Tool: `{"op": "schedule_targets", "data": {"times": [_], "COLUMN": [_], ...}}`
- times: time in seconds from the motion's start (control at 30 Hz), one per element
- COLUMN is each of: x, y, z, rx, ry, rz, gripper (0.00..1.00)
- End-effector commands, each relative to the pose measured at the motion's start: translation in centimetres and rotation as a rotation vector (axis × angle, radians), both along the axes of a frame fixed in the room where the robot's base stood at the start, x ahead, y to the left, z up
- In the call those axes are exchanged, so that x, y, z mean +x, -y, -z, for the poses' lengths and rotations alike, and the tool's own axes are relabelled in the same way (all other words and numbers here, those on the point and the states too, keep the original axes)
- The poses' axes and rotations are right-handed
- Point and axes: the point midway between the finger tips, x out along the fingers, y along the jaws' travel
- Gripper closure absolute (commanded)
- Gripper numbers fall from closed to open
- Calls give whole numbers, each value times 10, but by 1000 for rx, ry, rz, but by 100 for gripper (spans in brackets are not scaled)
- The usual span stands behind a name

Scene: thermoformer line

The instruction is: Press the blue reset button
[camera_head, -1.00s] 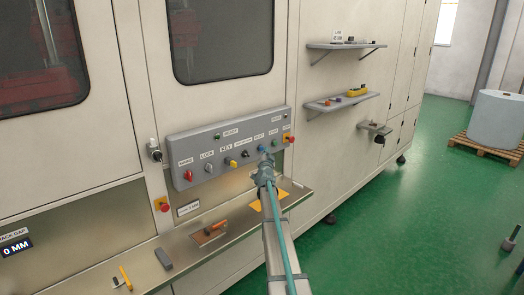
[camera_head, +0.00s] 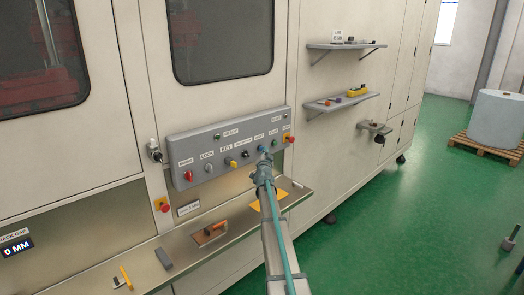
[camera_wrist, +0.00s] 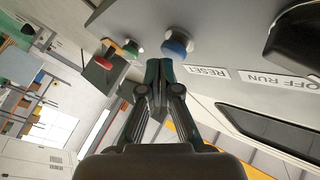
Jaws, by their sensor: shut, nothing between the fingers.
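The blue reset button (camera_wrist: 177,45) sits on the grey control panel, beside a label reading RESET (camera_wrist: 207,72) in the wrist view. In the head view the blue button (camera_head: 262,149) shows just above my gripper (camera_head: 263,165). In the wrist view my gripper (camera_wrist: 159,63) is shut and empty, with its fingertips close below the blue button. I cannot tell whether the tips touch it.
The grey panel (camera_head: 212,137) also carries a red knob (camera_head: 188,175), a yellow knob (camera_head: 231,162) and a red-on-yellow stop button (camera_head: 289,139). A metal ledge (camera_head: 185,258) with tools runs below. Shelves (camera_head: 345,101) are at right.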

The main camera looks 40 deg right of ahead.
Motion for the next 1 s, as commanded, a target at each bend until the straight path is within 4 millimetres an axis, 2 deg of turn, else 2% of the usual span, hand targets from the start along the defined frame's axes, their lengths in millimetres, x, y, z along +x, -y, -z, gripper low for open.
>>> {"op": "schedule_targets", "data": {"times": [1.0], "x": [11], "y": [-1], "z": [0], "rx": [0], "ry": [0], "rz": [0], "gripper": [100]}}
